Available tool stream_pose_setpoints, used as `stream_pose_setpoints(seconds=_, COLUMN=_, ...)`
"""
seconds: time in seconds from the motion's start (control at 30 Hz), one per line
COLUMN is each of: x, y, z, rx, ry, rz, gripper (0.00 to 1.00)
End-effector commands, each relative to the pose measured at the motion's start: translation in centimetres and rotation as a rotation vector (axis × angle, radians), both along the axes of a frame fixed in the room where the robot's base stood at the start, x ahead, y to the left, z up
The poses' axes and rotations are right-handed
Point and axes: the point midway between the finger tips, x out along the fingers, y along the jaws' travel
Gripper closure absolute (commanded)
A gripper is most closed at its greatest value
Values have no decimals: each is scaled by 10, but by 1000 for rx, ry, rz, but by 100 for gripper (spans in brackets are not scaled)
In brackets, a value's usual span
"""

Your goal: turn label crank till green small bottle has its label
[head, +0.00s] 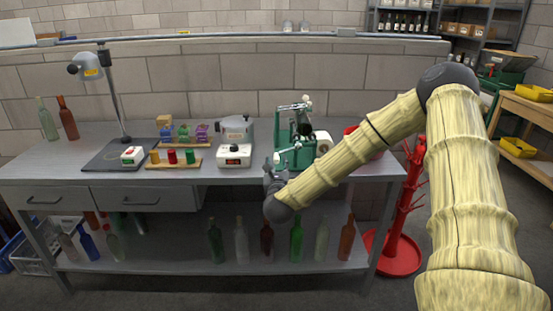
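The green labelling machine (284,127) stands on the right part of the steel bench, with a white label roll (323,143) at its right side. A thin arm with a pale knob (306,99) shows at its top. A light metal part, possibly the crank, shows low at its front, close to my gripper. My gripper (271,164) is at the bench's front edge, just left of the machine's lower front. It is small and dark here, so I cannot tell whether it is open or touches the crank. I cannot make out a small green bottle or its label in the machine.
Left of the machine stand a grey-white device (235,155), a wooden rack (174,163) with coloured pieces, and a lamp (90,66). Two bottles stand at the bench's left back. Several bottles stand on the lower shelf (170,254). A red bottle rack (397,250) stands right of the bench.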

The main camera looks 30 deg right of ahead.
Motion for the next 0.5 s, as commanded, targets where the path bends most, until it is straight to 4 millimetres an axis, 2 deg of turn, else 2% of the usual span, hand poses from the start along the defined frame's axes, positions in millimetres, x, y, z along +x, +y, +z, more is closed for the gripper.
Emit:
stream_pose_setpoints(seconds=0.2, x=23, y=-14, z=0, rx=-1, ry=2, rz=0, gripper=61)
stream_pose_setpoints(seconds=0.5, x=33, y=-21, z=-1, rx=0, ry=1, rz=1, gripper=61)
